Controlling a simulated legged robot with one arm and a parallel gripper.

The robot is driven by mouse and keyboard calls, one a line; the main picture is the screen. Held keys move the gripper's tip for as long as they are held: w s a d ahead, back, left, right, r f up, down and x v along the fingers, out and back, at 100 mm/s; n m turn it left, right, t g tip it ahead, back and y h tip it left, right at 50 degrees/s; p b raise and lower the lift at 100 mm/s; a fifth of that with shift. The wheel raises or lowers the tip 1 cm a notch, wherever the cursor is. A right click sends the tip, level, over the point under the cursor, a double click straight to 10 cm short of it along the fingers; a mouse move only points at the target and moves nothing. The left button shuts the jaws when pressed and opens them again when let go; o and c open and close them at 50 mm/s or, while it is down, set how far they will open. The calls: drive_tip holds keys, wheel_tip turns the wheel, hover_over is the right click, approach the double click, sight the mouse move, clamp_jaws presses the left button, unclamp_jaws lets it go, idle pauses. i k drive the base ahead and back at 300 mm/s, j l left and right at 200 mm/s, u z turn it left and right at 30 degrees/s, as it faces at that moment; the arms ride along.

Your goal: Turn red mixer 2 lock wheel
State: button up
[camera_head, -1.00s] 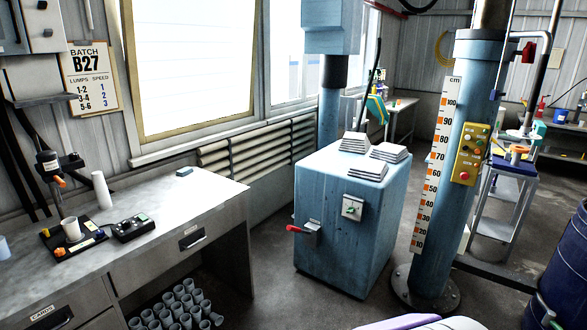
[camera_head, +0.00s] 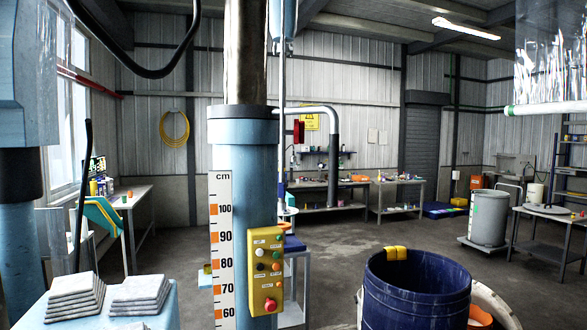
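I cannot make out a wheel that is clearly the red mixer 2 lock wheel. A small red part (camera_head: 299,131) sits beside the mixer column, by a grey bent pipe, but its shape is too small to tell. The blue mixer column (camera_head: 246,160) stands left of the middle with a centimetre scale on it. A yellow control panel (camera_head: 266,270) with several buttons and a red stop knob is fixed to the column. My gripper is not in view.
A dark blue tub (camera_head: 415,290) with a yellow clip on its rim stands at the front right. A pale curved part shows behind it. Stacked grey slabs (camera_head: 60,298) lie on a blue cabinet at the lower left. Open floor (camera_head: 350,238) lies behind the column.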

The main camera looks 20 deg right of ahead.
sight(298, 131)
drive_tip(key=i+l+u, duration=0.15)
drive_tip(key=i+l, duration=0.15)
drive_tip(key=i+l+u, duration=0.1)
drive_tip(key=i+l, duration=0.15)
drive_tip(key=l, duration=0.15)
drive_tip(key=i+l+u, duration=0.15)
drive_tip(key=l, duration=0.25)
drive_tip(key=i+l+u, duration=0.15)
drive_tip(key=i+l, duration=0.2)
